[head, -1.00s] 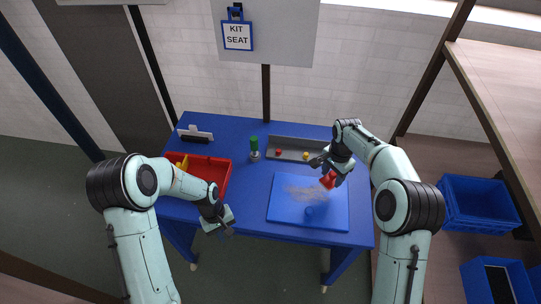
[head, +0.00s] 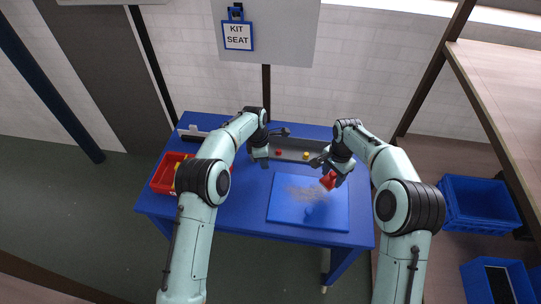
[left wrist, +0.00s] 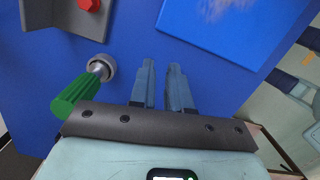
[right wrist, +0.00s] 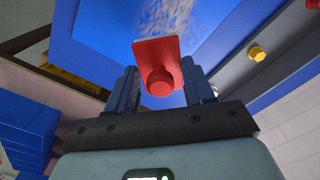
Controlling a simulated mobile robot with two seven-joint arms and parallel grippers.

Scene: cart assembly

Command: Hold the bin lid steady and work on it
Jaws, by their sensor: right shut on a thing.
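My right gripper (right wrist: 160,80) is shut on a red piece (right wrist: 160,62) with a flat plate and round knob, above the lid's upper right corner. My left gripper (left wrist: 161,75) is empty, over the table left of the lid, its fingers close together with a narrow gap. The green-handled tool (left wrist: 76,97) is beside it; the left arm hides that tool in the head view.
A grey tray (head: 291,153) with red and yellow knobs lies along the table's back. A red bin (head: 162,180) stands at the left, partly behind my left arm. Blue crates (head: 478,202) are at the right.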

